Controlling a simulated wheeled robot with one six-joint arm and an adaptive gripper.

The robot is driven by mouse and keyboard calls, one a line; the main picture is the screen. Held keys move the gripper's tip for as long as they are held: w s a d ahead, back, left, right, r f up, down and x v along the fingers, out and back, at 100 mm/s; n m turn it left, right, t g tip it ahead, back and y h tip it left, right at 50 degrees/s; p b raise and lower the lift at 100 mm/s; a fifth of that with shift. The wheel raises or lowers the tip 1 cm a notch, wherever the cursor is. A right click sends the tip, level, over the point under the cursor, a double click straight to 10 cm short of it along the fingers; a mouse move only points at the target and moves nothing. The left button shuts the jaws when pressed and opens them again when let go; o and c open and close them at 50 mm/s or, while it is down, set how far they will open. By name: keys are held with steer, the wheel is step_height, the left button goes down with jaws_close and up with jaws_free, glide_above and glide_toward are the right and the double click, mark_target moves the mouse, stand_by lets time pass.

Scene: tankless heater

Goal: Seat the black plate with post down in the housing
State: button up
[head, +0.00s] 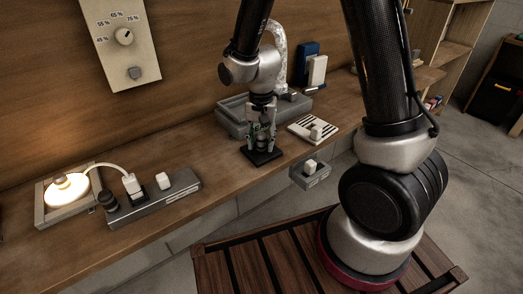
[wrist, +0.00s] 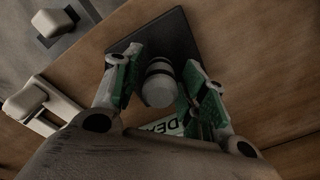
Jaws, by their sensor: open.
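The black plate (head: 262,157) lies flat on the wooden bench below my gripper (head: 261,143). In the wrist view the black plate (wrist: 188,40) shows beyond the fingers, with its pale round post (wrist: 159,82) standing up. My gripper (wrist: 162,90) is open, with one green-padded finger on each side of the post. I cannot tell whether either finger touches it. A grey open tray-like box (head: 230,119), perhaps the housing, sits behind the plate, partly hidden by my arm.
A white slatted plate with a knob (head: 312,130) lies right of the black plate. A small grey box with a white knob (head: 310,174) is at the front edge. At left are a grey block with a plug (head: 155,205) and a lit lamp (head: 67,189). Blue and white upright items (head: 311,68) stand behind.

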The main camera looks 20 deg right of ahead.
mark_target(261, 134)
jaws_close()
steer(key=shift+r, duration=0.15)
steer(key=shift+r, duration=3.4)
